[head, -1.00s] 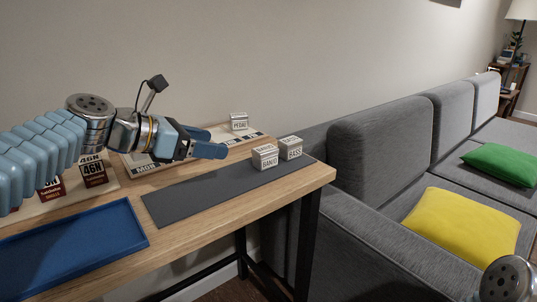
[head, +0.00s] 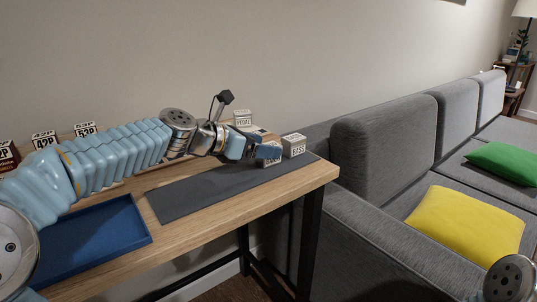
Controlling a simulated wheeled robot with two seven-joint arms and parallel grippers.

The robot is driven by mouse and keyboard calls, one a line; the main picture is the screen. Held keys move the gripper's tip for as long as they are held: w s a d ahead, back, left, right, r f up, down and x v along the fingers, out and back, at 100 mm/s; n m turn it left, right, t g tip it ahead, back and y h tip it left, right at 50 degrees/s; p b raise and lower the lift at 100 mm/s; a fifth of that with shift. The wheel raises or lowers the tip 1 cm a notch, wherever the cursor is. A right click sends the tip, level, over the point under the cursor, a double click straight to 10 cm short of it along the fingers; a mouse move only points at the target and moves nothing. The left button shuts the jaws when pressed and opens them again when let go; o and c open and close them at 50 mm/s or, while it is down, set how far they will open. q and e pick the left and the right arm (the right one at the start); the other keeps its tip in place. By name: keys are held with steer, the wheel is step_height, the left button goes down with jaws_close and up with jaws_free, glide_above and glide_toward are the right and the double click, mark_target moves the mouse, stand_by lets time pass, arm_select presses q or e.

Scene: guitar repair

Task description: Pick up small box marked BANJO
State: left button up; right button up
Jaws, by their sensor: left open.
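The small white box marked BANJO (head: 271,161) stands on the dark grey mat (head: 205,191) near its right end, partly hidden behind my left gripper. My left gripper (head: 267,150) is open, with its blue fingers at the upper part of the BANJO box. I cannot tell whether the fingers touch it. My left arm reaches in from the left across the table. Of my right arm only a grey joint shows at the lower right corner; its gripper is out of view.
A white box marked BASS (head: 294,146) stands just right of the BANJO box. A box marked PEDAL (head: 242,118) stands farther back. A blue tray (head: 95,238) lies at the left front. More marked boxes (head: 84,130) stand at the back left. A grey sofa is right of the table.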

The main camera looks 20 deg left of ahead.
arm_select(q)
steer(key=c, duration=1.1)
steer(key=shift+r, duration=0.1)
